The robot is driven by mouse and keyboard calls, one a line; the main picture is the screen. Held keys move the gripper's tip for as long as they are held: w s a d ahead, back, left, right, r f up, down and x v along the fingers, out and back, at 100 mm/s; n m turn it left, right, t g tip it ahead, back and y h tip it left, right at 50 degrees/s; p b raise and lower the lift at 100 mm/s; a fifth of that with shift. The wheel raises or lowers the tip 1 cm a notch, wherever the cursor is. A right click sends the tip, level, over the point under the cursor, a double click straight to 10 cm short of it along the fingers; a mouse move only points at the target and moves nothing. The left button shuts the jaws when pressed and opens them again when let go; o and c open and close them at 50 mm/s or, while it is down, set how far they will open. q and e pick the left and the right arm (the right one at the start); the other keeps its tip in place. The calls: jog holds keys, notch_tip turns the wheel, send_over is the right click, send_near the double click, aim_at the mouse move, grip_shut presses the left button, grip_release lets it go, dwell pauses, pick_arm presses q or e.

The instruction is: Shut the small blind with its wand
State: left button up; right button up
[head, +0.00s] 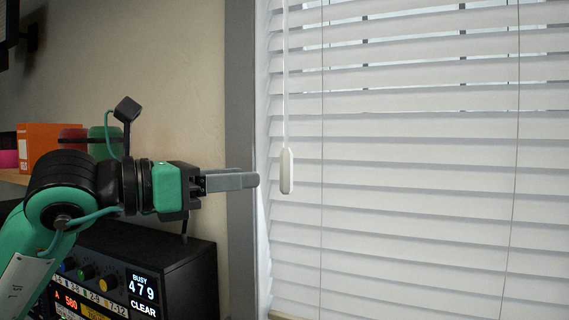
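The white blind (420,190) covers most of the right side of the head view. Its slats are tilted, with narrow gaps showing brighter outside between the upper ones. The white wand (287,170) hangs straight down at the blind's left side, with a thick handle at its lower end. My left gripper (256,180) points right at the height of the wand's handle, a short way to its left and apart from it in the picture. Its fingers are seen side-on and overlap, so their opening is hidden. My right gripper is not in view.
A black device (150,255) with knobs and a lit display stands below my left arm. An orange box (48,142) and red and green containers sit on a shelf behind the arm. The grey window frame (240,120) runs upright just left of the blind.

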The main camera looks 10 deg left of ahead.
aim_at(281, 174)
pick_arm(q)
jog(key=p+x, duration=0.3)
jog(key=x, duration=0.5)
jog(key=shift+w+d+p, duration=0.1)
jog(key=shift+w+p, duration=0.3)
jog(key=shift+w, duration=0.05)
jog(key=shift+w+d, duration=0.15)
jog(key=shift+w+f, duration=0.1)
jog(key=shift+f, duration=0.05)
jog(key=shift+c, duration=0.5)
jog(key=c, duration=0.7)
grip_shut()
